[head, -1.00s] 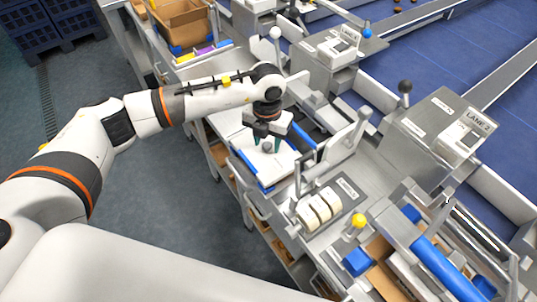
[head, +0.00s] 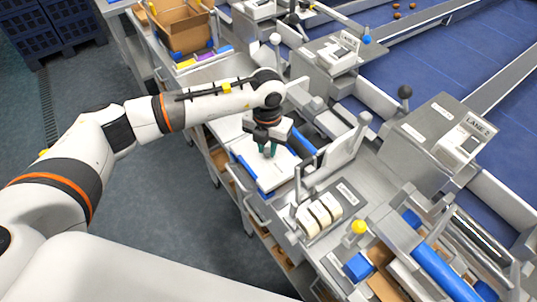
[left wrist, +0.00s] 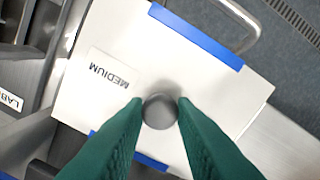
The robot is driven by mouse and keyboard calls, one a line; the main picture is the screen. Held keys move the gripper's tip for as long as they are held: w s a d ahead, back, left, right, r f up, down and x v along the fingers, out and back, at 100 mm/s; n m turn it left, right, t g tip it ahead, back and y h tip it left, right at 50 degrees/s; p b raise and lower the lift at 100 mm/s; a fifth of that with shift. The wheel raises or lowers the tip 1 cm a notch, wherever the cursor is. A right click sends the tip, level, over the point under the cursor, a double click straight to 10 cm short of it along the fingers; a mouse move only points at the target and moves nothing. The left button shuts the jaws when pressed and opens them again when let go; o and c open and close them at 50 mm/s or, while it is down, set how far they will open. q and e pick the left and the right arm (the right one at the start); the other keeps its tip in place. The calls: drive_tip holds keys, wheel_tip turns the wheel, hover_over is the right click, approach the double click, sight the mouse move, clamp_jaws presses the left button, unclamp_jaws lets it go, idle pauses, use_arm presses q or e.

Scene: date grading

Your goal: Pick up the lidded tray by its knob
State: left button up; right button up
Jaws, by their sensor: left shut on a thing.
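The lidded tray (head: 252,158) has a white lid with blue edge strips and lies on the metal bench in the head view. In the left wrist view the lid (left wrist: 120,30) carries a label reading MEDIUM (left wrist: 108,70). Its round grey knob (left wrist: 160,111) stands between my green fingertips. My left gripper (head: 267,151) points down over the lid and is shut on the knob; it also shows in the left wrist view (left wrist: 160,114). In the head view the fingers hide the knob. I cannot tell whether the tray is clear of the bench. My right gripper is not in view.
A cardboard box (head: 185,25) is at the back left. The blue conveyor (head: 450,65) runs behind the lane stations. Floor lies open at left.

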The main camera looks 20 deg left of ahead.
use_arm(q)
drive_tip(key=shift+r+p, duration=1)
drive_tip(key=shift+r, duration=1)
